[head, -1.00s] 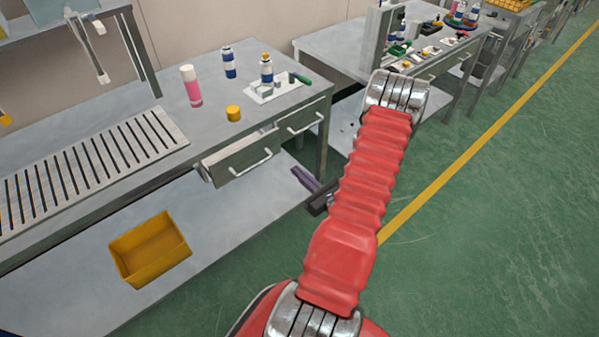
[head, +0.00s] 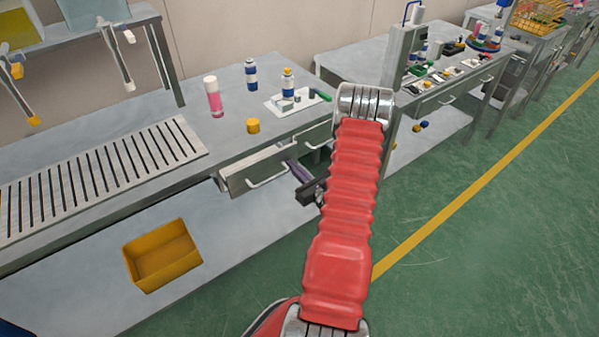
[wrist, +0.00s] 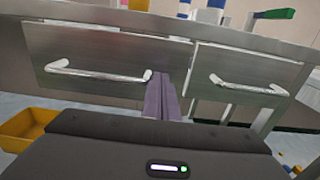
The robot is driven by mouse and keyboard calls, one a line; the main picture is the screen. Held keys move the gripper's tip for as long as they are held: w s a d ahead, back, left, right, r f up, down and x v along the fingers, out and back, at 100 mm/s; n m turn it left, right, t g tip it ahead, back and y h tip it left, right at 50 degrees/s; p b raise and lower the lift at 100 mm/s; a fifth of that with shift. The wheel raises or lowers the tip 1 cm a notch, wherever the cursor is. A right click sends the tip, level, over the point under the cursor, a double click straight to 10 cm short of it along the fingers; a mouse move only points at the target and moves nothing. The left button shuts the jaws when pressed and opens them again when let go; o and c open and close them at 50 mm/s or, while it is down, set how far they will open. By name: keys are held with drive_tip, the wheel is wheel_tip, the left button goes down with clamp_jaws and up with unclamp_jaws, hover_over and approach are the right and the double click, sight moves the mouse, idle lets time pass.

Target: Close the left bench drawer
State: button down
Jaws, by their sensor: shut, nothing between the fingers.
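The left bench drawer (head: 262,170) is a grey metal front with a bar handle, standing a little out from the bench. In the wrist view, the left drawer (wrist: 110,48) fills the left side, with its handle (wrist: 97,73) across it. The right drawer (head: 318,138) beside it sits farther back; it also shows in the wrist view (wrist: 245,65). My gripper (head: 291,164) is shut and empty, its purple fingers in front of the drawers near the left drawer's right end. In the wrist view the fingertips (wrist: 160,76) appear just right of the left handle. Whether they touch the drawer I cannot tell.
A yellow bin (head: 160,255) sits on the lower shelf. The green floor (head: 500,240) at right is clear.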

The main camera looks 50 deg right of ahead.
idle(0.3)
drive_tip(key=x, duration=0.4)
drive_tip(key=shift+w, duration=0.1)
drive_tip(key=shift+r, duration=0.1)
drive_tip(key=v, duration=1.4)
drive_tip(key=shift+s, duration=0.3)
drive_tip(key=shift+f, duration=0.2)
